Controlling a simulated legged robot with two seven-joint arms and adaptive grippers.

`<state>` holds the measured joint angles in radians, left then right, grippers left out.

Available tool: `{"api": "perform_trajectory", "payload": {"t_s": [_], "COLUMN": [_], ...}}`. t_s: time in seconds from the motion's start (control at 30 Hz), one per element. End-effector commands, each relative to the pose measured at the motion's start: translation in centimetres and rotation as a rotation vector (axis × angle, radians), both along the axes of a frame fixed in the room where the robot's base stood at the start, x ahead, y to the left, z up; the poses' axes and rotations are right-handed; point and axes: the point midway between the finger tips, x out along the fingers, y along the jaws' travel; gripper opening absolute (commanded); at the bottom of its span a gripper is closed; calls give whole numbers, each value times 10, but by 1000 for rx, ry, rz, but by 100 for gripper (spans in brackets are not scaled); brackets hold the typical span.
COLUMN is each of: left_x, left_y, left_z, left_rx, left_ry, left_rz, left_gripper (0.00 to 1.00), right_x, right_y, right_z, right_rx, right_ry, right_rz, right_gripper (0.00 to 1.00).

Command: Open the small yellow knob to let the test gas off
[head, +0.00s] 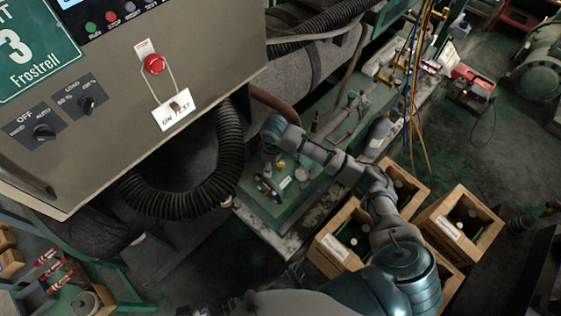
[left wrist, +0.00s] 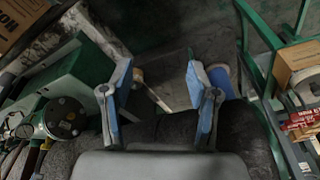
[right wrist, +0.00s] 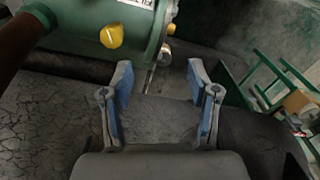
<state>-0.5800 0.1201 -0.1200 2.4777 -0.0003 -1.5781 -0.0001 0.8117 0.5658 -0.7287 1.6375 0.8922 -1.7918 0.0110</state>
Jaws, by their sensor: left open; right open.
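My right arm reaches across the head view to the green skid, and its hand (head: 277,138) is by the fittings there. In the right wrist view the right gripper (right wrist: 160,82) is open with nothing between its blue-padded fingers. Beyond its fingertips is a green vessel (right wrist: 75,20) with a large yellow round part (right wrist: 112,36), a small yellow knob-like part (right wrist: 171,28) and a brass-coloured fitting (right wrist: 165,48). None is touched by the fingers. I cannot tell for certain which is the task's knob. My left gripper (left wrist: 160,72) is open and empty in the left wrist view.
A grey control cabinet (head: 110,110) and a black corrugated hose (head: 215,180) stand left of the right arm. Wooden crates with bottles (head: 460,225) are at the right. A round gauge or valve top (left wrist: 65,117) is left of the left gripper.

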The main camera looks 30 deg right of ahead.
Motion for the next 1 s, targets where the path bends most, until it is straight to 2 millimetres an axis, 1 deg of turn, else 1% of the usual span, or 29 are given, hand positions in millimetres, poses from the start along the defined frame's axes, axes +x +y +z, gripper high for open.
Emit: {"api": "perform_trajectory", "payload": {"t_s": [0.03, 0.1, 0.13, 0.2, 0.23, 0.33, 0.37, 0.47, 0.57, 0.67, 0.83, 0.9, 1.0], "left_x": [0, 0, 0, 0, 0, 1, 3, 18, 37, 60, 96, 110, 127], "left_y": [0, 0, 0, 0, 0, 0, -1, -6, -12, -20, -33, -38, -45], "left_z": [0, 0, 0, 0, 0, -2, -3, -3, -3, -1, 10, 17, 28], "left_rx": [0, 0, 0, 0, 0, -2, -4, -20, -41, -67, -114, -134, -161], "left_ry": [0, 0, 0, 0, 0, -6, -16, -88, -177, -288, -484, -568, -679], "left_rz": [0, 0, 0, 0, 0, 0, 0, -6, -11, -18, -27, -31, -35], "left_gripper": [60, 60, 60, 60, 60, 60, 60, 60, 60, 60, 60, 60, 60], "right_x": [17, 31, 35, 42, 43, 47, 47, 46, 46, 45, 45, 45, 45], "right_y": [-18, -34, -40, -50, -53, -59, -59, -58, -58, -58, -58, -58, -58], "right_z": [22, 44, 51, 65, 69, 70, 68, 52, 31, 6, -34, -50, -69], "right_rx": [-22, -34, -38, -43, -43, -45, -44, -44, -43, -43, -43, -44, -43], "right_ry": [0, 8, 12, 17, 20, 24, 25, 27, 27, 29, 27, 28, 26], "right_rz": [-22, -47, -57, -75, -80, -90, -91, -91, -91, -91, -90, -89, -89], "right_gripper": [60, 60, 60, 60, 60, 60, 60, 60, 60, 60, 60, 60, 60]}}
